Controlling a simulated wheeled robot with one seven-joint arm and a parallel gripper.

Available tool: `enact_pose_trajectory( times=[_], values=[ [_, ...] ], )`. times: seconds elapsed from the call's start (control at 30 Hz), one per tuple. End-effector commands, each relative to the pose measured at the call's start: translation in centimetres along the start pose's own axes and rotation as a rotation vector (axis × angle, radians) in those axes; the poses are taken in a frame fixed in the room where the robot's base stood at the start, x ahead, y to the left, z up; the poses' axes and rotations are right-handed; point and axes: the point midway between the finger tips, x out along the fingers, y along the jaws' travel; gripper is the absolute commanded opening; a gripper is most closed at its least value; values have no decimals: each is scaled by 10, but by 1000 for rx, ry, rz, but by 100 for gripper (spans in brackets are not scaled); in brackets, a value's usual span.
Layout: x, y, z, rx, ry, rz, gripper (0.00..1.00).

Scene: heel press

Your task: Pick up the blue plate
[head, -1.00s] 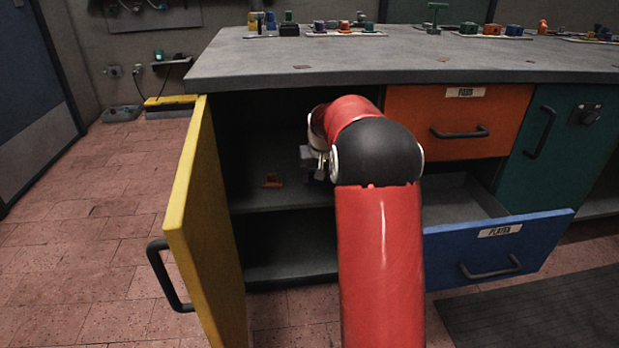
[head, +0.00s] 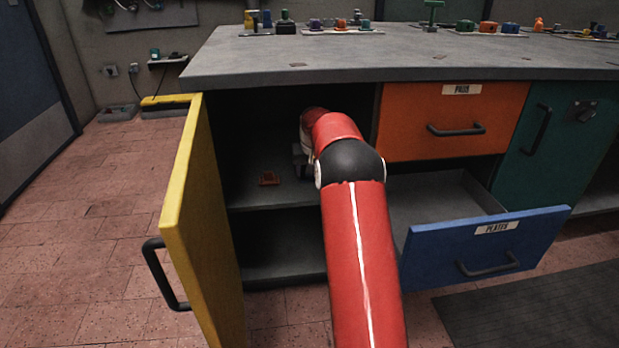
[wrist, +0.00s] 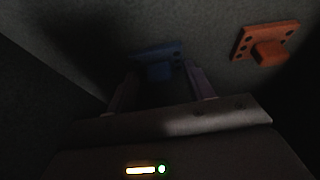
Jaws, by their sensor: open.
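The blue plate (wrist: 157,50) lies on the shelf inside the cabinet, dim in the wrist view. It is a flat base with a raised block. My gripper (wrist: 160,72) is open, with one finger to each side of the block and nothing held. I cannot tell how high the fingertips are above the shelf. In the head view my gripper (head: 302,162) is inside the cabinet, partly hidden by my arm, and I cannot make out the blue plate clearly there.
An orange plate (wrist: 266,45) lies to the right of the blue one in the wrist view and left of my gripper in the head view (head: 269,179). The yellow door (head: 200,225) stands open at left. The blue drawer (head: 485,247) is pulled out at right.

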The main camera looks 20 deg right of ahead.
Motion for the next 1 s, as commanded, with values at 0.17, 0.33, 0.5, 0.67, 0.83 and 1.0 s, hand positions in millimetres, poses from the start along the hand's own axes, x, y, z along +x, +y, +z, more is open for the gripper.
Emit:
enact_pose_trajectory(
  times=[0.17,0.33,0.5,0.67,0.83,1.0],
  values=[
    [0,0,0,0,1,0,53],
    [0,0,0,0,1,0,34],
    [0,0,0,0,1,0,12],
    [-1,0,-1,0,3,0,0],
    [-1,0,-1,0,3,0,0],
    [-8,0,-4,0,4,0,0]
  ],
)
